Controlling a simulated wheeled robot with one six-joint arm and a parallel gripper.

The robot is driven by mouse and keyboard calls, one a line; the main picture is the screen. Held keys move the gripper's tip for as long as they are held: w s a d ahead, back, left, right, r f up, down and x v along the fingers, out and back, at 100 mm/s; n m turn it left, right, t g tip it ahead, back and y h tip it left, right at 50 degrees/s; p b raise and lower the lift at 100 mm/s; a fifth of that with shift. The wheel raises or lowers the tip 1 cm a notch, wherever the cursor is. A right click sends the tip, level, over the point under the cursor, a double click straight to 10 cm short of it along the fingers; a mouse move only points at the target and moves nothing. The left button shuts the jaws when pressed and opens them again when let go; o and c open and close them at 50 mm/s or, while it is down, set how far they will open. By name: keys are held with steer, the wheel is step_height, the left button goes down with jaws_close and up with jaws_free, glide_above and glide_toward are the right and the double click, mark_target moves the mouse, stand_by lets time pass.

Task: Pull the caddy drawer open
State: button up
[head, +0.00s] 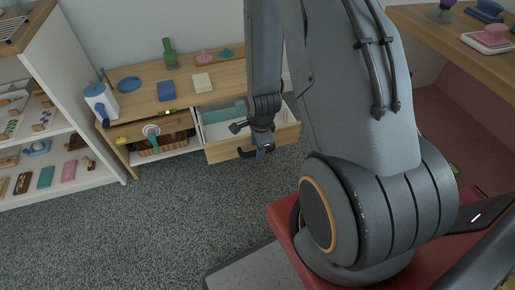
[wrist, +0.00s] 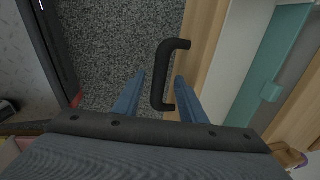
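The caddy drawer (head: 283,134) stands pulled out from the low wooden caddy, its white inside showing with a teal item (head: 222,113) in it. Its wooden front also shows in the wrist view (wrist: 205,40). The black bar handle (wrist: 171,75) sits on that front. My gripper (wrist: 155,90) is at the handle, with its two blue fingers apart on either side of the handle's lower end. I see no clear contact between fingers and handle. In the head view my gripper (head: 265,149) is in front of the drawer face and partly covers it.
A white shelf (head: 55,100) stands at left. Grey carpet (head: 130,225) in front is clear.

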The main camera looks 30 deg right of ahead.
steer(key=r, duration=0.2)
steer(key=s+r+p, duration=0.1)
steer(key=r, duration=0.2)
steer(key=shift+r, duration=0.25)
steer(key=s+a+r+n, duration=0.2)
steer(key=a+r+n, duration=0.95)
steer(key=r, duration=0.35)
steer(key=s+a+r+n+g+y, duration=0.1)
steer(key=s+a+r+n+g, duration=0.1)
steer(key=s+a+r+n, duration=1)
steer(key=s+d+r+m+p, duration=0.1)
steer(key=d+r+m+p, duration=0.1)
steer(key=d+r+p, duration=0.5)
steer(key=s+d+r+m+p, duration=0.1)
steer(key=d+r+p, duration=0.7)
steer(key=p, duration=0.8)
step_height(320, 180, up, 4)
steer(key=shift+s+d+f+m+h+p, duration=0.2)
steer(key=shift+s+f+m+h+p, duration=0.1)
steer(key=shift+s+m+p, duration=0.1)
